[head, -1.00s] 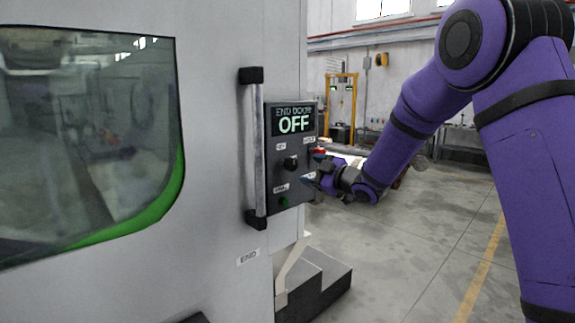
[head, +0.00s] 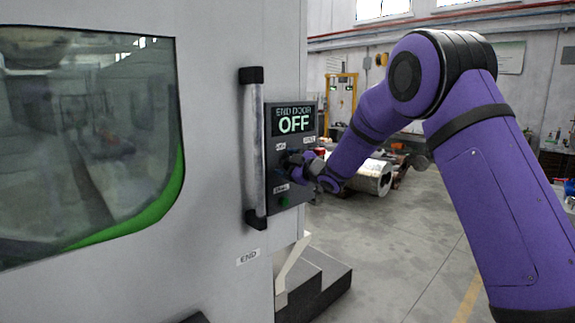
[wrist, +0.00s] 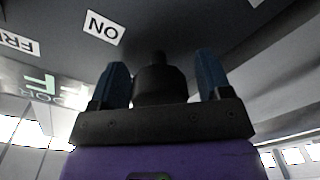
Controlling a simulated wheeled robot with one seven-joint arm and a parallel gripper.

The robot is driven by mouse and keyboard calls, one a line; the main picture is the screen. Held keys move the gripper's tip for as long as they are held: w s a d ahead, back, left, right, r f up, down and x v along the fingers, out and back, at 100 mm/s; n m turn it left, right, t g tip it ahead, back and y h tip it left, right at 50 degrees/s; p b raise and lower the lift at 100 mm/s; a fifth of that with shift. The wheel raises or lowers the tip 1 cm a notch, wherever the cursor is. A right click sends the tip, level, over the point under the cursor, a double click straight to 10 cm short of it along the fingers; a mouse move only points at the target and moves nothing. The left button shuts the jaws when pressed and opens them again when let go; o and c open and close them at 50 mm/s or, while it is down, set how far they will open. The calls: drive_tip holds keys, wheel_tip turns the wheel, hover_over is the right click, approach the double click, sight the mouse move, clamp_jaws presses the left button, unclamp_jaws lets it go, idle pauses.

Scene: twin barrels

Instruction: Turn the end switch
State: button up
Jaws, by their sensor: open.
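The dark control panel (head: 272,180) is on the grey machine front, with a display (head: 293,121) reading "END DOOR OFF". The switch, a black knob (wrist: 156,72), shows in the wrist view between the two blue fingers of my gripper (wrist: 160,82). The fingers are open, one on each side of the knob, with a visible gap on both sides. An "ON" label (wrist: 104,27) sits beside the knob in that view. In the head view my gripper (head: 290,162) is up against the panel and hides the knob.
A vertical door handle (head: 254,150) stands just left of the panel. A green button (head: 284,201) is low on the panel. A metal cylinder (head: 372,178) lies behind my forearm. Floor to the right is open.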

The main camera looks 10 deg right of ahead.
drive_tip(key=c, duration=0.9)
drive_tip(key=m, duration=0.4)
drive_tip(key=shift+m, duration=0.4)
drive_tip(key=m, duration=0.4)
drive_tip(key=shift+d+m, duration=0.1)
drive_tip(key=shift+m, duration=0.3)
drive_tip(key=m, duration=0.4)
drive_tip(key=shift+m, duration=0.3)
drive_tip(key=shift+m+t, duration=0.3)
drive_tip(key=shift+m, duration=1.8)
